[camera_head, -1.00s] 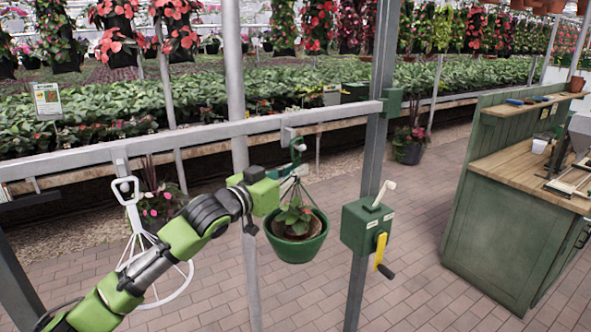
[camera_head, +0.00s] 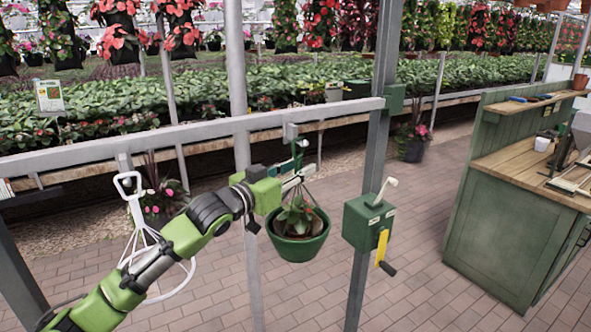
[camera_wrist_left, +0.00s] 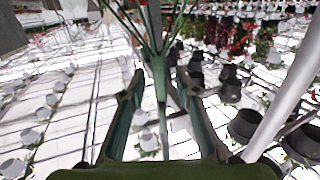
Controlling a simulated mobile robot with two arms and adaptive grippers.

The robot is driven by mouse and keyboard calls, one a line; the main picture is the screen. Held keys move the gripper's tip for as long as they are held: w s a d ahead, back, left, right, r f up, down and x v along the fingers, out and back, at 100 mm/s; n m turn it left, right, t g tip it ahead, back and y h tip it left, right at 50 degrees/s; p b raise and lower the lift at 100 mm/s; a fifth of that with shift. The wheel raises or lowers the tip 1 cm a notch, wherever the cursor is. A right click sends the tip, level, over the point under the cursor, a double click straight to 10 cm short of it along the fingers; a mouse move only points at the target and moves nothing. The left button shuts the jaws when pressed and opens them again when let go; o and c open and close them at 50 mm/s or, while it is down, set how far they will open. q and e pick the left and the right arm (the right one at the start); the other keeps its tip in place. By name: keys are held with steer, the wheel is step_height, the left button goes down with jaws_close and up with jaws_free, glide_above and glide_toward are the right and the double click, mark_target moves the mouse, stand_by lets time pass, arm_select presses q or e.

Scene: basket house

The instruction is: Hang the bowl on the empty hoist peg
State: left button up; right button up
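The green bowl (camera_head: 298,245) with a leafy plant hangs below the metal beam, held by thin straps from a green hanger (camera_head: 298,150). The hanger's upper end is at a grey bracket under the beam; I cannot tell its exact seat. My left gripper (camera_head: 292,182) is at the straps, just above the bowl. In the left wrist view, its two fingers (camera_wrist_left: 160,92) stand apart on either side of the green hanger stem (camera_wrist_left: 158,72), with gaps showing. A white hanger (camera_head: 130,190) with an open wire hoop hangs further left. My right gripper is not in view.
The beam (camera_head: 200,131) runs above my left arm. A green workbench (camera_head: 510,220) stands at right. Brick floor between is clear.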

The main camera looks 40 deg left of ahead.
arm_select(q)
steer(key=s, duration=1.2)
steer(key=shift+a, duration=0.25)
